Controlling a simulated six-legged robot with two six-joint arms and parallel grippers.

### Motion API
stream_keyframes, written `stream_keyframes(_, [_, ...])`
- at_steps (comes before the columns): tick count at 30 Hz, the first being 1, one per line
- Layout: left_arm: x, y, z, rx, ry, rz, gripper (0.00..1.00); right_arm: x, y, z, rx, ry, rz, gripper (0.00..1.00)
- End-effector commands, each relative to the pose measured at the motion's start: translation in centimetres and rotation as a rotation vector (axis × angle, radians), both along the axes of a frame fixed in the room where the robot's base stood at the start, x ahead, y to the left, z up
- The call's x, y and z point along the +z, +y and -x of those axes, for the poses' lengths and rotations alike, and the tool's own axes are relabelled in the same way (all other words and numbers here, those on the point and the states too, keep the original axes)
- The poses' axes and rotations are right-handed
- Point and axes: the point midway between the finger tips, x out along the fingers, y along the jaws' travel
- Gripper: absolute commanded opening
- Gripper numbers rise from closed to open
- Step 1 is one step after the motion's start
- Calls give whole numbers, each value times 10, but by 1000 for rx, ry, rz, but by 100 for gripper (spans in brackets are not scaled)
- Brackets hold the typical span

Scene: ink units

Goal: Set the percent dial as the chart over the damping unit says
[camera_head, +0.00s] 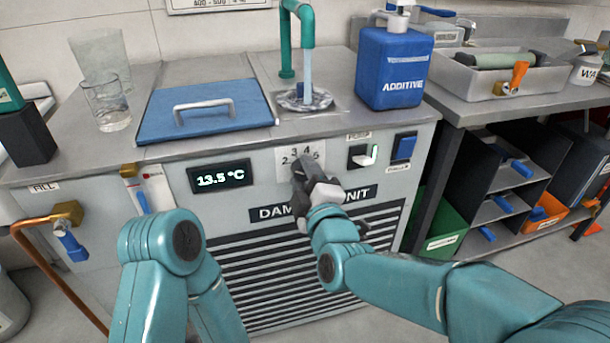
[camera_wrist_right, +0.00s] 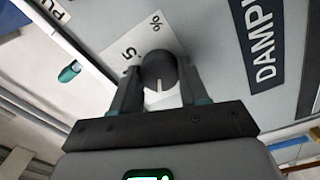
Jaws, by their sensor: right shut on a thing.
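The damping unit (camera_head: 345,245) is a grey cabinet with a slatted front. Its white percent dial plate (camera_head: 287,152) shows the figures 2, 3, 4 and 5 around the top. My right gripper (camera_head: 303,172) is at the plate and covers most of the knob. In the right wrist view the dark round dial knob (camera_wrist_right: 159,70) sits between the two fingers of the right gripper (camera_wrist_right: 160,88), which are shut on it. Its white mark points toward the gripper's base; the figure there is hidden. The chart (camera_head: 217,4) on the wall is cut off by the top edge. My left gripper is out of view.
A display (camera_head: 220,176) reading 13.5 °C is left of the dial. A switch (camera_head: 362,156) and a blue button (camera_head: 404,147) are to its right. On top stand a blue lid (camera_head: 205,118), a glass (camera_head: 107,103), a running tap (camera_head: 304,25) and a blue additive bottle (camera_head: 393,70).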

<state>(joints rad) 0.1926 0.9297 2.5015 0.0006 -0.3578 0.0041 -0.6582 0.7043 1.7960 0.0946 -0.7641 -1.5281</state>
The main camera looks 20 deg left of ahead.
Motion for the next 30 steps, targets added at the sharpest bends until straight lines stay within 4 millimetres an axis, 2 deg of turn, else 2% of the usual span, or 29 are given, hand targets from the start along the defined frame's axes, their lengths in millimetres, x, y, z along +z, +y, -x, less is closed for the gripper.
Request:
stream_keyframes(18, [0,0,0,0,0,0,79,1,0,0,1,-25,32,14])
stream_keyframes(19, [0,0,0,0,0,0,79,1,0,0,1,-25,32,50])
stream_keyframes(21, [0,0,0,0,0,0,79,1,0,0,0,-24,32,70])
stream_keyframes(30, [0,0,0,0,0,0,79,0,0,1,1,-22,32,70])
